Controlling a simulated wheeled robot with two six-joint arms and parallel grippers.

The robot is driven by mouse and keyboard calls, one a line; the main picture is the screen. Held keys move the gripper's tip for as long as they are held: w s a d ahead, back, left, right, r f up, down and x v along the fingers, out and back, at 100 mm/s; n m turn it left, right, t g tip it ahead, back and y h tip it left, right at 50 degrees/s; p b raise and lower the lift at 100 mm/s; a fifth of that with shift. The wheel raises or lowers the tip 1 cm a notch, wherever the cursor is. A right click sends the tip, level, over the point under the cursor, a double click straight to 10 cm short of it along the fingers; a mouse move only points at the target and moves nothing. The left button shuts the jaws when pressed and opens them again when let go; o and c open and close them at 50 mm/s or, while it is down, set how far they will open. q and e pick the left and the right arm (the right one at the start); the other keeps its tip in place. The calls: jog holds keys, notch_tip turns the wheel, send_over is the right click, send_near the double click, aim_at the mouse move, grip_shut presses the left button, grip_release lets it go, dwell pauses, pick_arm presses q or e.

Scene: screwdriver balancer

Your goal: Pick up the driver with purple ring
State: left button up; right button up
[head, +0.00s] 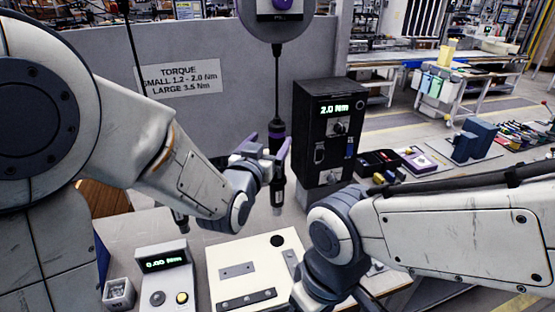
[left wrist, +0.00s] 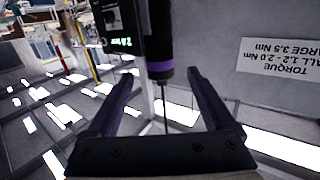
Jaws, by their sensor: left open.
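The driver with the purple ring (head: 277,190) hangs upright on a cable from the round balancer (head: 277,18) at the top. Its dark body and purple ring also show in the left wrist view (left wrist: 160,68), between the fingers near their tips. My left gripper (head: 272,148) is open, with its fingers on either side of the driver; whether they touch it I cannot tell. A second hanging tool (head: 180,219) is mostly hidden behind my left arm. My right gripper (head: 322,290) is low at the bottom, and its fingers are not clear.
A black box (head: 325,130) reading 2.0 Nm stands just right of the driver. Below are a white plate (head: 240,285) with metal strips and a tester (head: 164,275) reading 0.00 Nm. A grey panel (head: 215,110) with a torque sign (head: 180,78) is behind.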

aim_at(275, 135)
pick_arm(q)
jog(key=shift+w+d+f, duration=0.1)
jog(key=shift+w+d, duration=0.1)
jog(key=shift+w, duration=0.45)
jog(key=shift+w+p, duration=0.25)
jog(key=shift+p, duration=0.1)
jog(key=p+x, duration=0.2)
jog(key=x, duration=0.2)
jog(key=shift+p, duration=0.3)
jog(key=shift+w+d+f, duration=0.1)
jog(key=shift+w+d, duration=0.05)
jog(key=shift+w, duration=0.25)
